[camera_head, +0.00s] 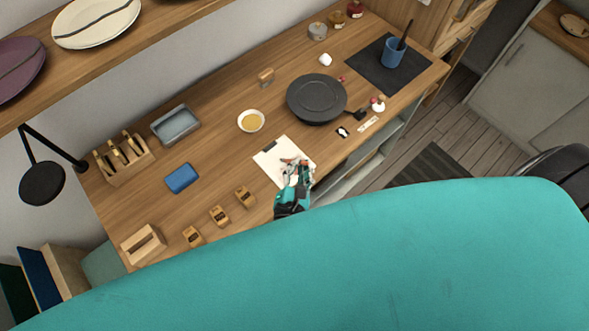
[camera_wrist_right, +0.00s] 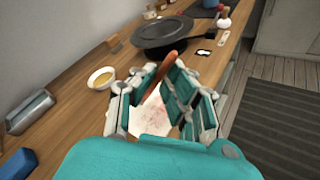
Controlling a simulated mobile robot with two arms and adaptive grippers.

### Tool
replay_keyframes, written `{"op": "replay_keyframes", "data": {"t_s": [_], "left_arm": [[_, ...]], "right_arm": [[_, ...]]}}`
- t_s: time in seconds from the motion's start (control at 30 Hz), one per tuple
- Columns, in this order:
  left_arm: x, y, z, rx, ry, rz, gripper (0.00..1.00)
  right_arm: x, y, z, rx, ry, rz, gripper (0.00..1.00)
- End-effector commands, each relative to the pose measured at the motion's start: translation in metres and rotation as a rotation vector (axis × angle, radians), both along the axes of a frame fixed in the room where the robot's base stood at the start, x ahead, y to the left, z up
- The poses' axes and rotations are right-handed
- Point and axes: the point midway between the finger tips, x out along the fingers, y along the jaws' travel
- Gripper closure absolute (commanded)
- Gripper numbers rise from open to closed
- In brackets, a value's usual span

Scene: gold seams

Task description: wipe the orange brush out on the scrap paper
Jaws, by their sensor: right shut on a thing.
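The scrap paper (camera_head: 270,168), a white sheet with a dark clip or strip at its far left edge, lies on the wooden bench. My right gripper (camera_head: 294,171) is over the paper's right part. In the right wrist view the gripper (camera_wrist_right: 162,92) is shut on the orange brush (camera_wrist_right: 161,70), whose orange-brown handle slants up and right between the fingers. Its lower end is hidden by the fingers, so I cannot tell whether it touches the paper. Faint reddish marks show on the paper (camera_wrist_right: 152,118) below. My left gripper is not in view.
A small bowl of yellow stuff (camera_head: 250,121) and a black turntable (camera_head: 317,98) stand beyond the paper. Several wooden blocks (camera_head: 219,215), a blue sponge-like block (camera_head: 181,178) and a grey tray (camera_head: 175,124) are to the left. A blue cup (camera_head: 392,53) stands on a dark mat.

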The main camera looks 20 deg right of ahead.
Motion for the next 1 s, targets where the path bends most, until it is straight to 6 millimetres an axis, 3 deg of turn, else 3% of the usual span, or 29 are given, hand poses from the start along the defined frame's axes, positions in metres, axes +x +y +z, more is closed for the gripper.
{"op": "replay_keyframes", "data": {"t_s": [1.0], "left_arm": [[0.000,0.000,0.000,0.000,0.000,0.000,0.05]], "right_arm": [[0.015,-0.044,0.000,0.000,0.000,-0.001,1.00]]}}
